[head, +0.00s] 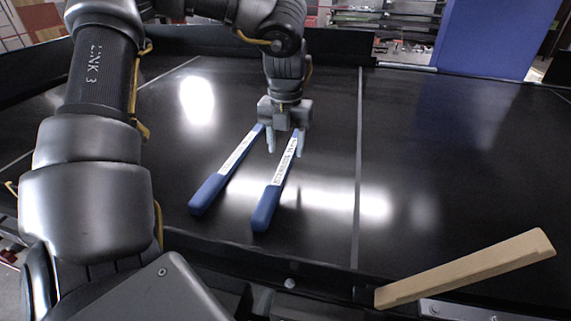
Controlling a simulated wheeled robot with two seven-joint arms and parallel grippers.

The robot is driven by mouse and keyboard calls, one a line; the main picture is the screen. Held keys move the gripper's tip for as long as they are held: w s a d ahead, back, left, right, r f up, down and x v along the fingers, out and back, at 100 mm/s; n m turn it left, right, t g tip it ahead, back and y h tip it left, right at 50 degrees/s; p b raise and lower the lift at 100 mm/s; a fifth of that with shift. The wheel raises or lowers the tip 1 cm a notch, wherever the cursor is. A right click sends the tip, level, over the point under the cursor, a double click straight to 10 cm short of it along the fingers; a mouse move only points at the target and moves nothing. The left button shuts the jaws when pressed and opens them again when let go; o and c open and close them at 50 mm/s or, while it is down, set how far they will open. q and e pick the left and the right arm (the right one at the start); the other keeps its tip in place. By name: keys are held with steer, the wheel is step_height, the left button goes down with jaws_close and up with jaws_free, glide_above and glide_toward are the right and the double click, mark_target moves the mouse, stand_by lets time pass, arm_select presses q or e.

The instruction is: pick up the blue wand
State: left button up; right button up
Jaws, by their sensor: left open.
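Two blue wands with white labelled middles lie side by side on the black conveyor belt. The right blue wand (267,208) has readable lettering on its label, and the left blue wand (208,192) lies at more of a slant. My left gripper (286,143) points down at their far ends, with its fingers apart. The right wand's far end is beside or behind the gripper's right finger; I cannot tell whether they touch. The left wand's far end is just left of the left finger. My right gripper is out of view.
The black conveyor belt (430,185) is clear to the right of the wands, with bright reflections and a seam line. A wooden bar (465,270) lies at the near right edge. A blue panel (485,40) and metal shelves stand behind the far rail.

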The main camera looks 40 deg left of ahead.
mark_target(283, 166)
arm_select(q)
steer(key=shift+s, duration=0.2)
step_height(283, 166, down, 4)
steer(key=p, duration=0.3)
steer(key=shift+a+f, duration=0.1)
steer(key=shift+a, duration=0.05)
steer(key=shift+f, duration=0.45)
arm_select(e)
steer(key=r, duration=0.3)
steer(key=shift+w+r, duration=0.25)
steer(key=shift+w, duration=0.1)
arm_select(q)
steer(key=shift+s, duration=0.1)
steer(key=shift+r, duration=0.1)
steer(key=shift+c, duration=1)
jaws_close()
